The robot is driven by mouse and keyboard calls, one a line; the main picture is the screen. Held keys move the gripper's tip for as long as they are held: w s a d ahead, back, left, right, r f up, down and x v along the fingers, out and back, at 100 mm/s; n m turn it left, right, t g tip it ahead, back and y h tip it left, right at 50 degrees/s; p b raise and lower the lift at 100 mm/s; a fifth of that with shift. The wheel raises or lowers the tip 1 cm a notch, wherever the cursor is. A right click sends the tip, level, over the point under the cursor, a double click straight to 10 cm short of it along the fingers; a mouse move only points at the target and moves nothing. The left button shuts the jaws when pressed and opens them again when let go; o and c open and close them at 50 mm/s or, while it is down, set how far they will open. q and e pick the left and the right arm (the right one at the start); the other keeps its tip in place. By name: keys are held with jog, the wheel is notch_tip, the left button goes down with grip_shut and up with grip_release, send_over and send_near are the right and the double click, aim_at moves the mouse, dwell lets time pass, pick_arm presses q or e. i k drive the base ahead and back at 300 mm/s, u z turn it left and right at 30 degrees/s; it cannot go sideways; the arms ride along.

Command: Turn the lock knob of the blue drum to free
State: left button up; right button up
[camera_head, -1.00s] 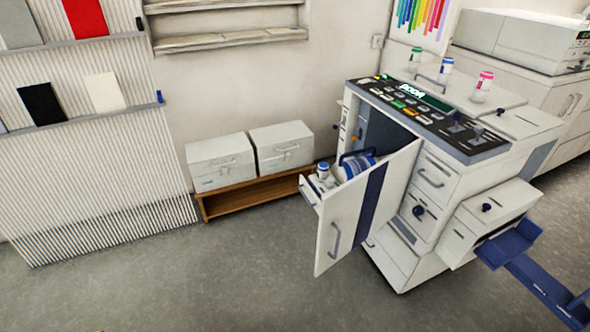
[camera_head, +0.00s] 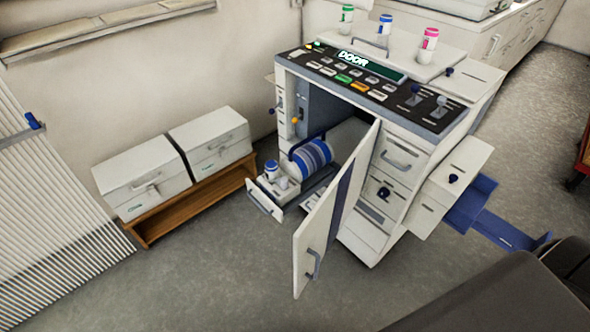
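The blue drum (camera_head: 313,157) is a blue and white striped cylinder with a dark handle. It lies on a pulled-out drawer (camera_head: 262,200) in the open front of the white printer (camera_head: 385,215). A small orange knob (camera_head: 295,121) and a dark knob (camera_head: 277,108) show on the inner left side of the opening. I cannot tell which knob is the drum's lock knob or how it is turned. A white bottle with a blue cap (camera_head: 271,170) stands on the drawer in front of the drum. Neither of my grippers is in view.
The printer's door (camera_head: 318,235) stands open toward me, right of the drawer. White boxes (camera_head: 143,184) sit on a low wooden bench (camera_head: 150,232) at the left. A blue tray (camera_head: 488,230) juts out at the right. The floor in front is clear.

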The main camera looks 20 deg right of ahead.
aim_at(283, 182)
jog(key=z, duration=0.9)
jog(key=i, duration=0.8)
jog(key=z, duration=0.9)
